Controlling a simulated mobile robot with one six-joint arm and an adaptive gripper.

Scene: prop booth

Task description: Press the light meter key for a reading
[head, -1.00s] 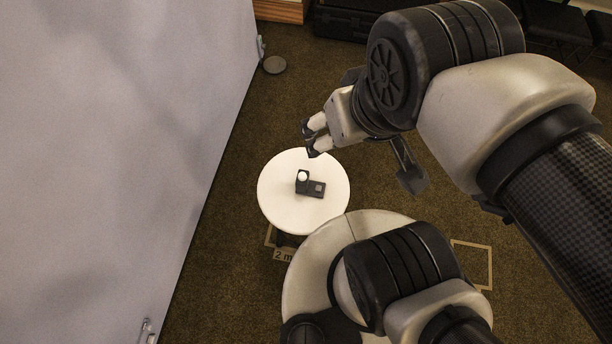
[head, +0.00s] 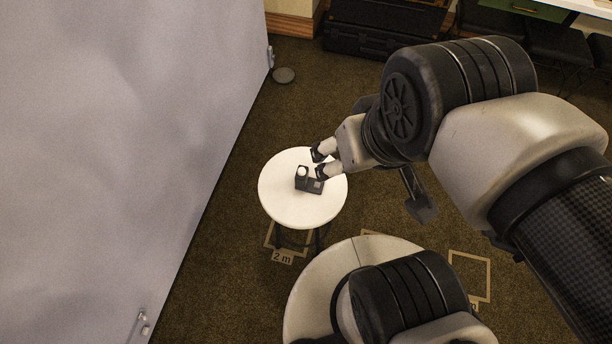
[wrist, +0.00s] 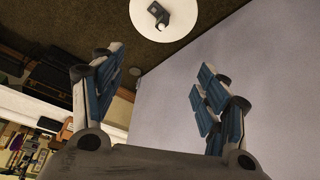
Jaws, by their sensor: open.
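The light meter (head: 303,184) is a small dark device with a white dome, standing on a round white stool-like table (head: 290,212). A grey square shows on its right part in the head view; I cannot tell whether this is the key. In the wrist view the meter (wrist: 159,14) is at the top of the picture on the white tabletop (wrist: 182,26). My gripper (head: 318,163) is open and empty, with its fingertips over the table's right side beside the meter in the head view. Whether it touches anything cannot be told.
A large pale grey panel (head: 110,130) stands left of the table. A dark grey disc (head: 284,75) lies on the brown carpet near its far end. Black cases (head: 385,30) stand at the back. Tape marks (head: 470,275) lie on the floor.

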